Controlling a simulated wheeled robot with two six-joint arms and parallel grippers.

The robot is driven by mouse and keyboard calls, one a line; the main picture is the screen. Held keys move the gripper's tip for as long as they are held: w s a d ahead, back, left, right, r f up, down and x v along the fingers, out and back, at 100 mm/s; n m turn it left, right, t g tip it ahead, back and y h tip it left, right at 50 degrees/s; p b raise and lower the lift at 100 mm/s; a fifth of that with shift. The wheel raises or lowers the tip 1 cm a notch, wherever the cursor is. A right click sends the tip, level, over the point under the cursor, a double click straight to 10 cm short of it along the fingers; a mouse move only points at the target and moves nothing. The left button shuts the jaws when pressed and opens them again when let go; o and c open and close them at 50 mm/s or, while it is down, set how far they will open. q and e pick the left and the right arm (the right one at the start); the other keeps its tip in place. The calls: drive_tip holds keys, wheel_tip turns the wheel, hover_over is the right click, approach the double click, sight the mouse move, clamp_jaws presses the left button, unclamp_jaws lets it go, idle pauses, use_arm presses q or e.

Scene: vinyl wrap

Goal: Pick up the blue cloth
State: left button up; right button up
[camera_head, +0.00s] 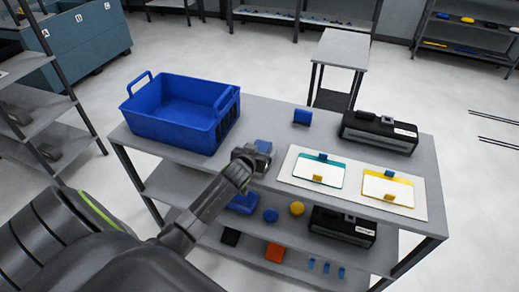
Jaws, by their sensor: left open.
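My left arm reaches in from the lower left over the grey table (275,108). My left gripper (258,156) is open above the table top, to the right of the blue basket. A small flat blue piece (263,146), which looks like the blue cloth, shows right at the gripper's far side. The gripper hides part of it, and I cannot tell whether they touch. A small upright blue block (302,116) stands farther back on the table. My right gripper is not in view.
A blue basket (170,134) with raised handles stands at the table's left. A white board (298,187) with teal and yellow framed panels lies at the right. A black device (380,131) sits behind it. Blue, yellow and orange items lie on the lower shelves.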

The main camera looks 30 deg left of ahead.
use_arm(q)
drive_tip(key=shift+x, duration=0.85)
drive_tip(key=shift+c, duration=0.4)
drive_tip(key=c, duration=1)
drive_tip(key=shift+r, duration=0.1)
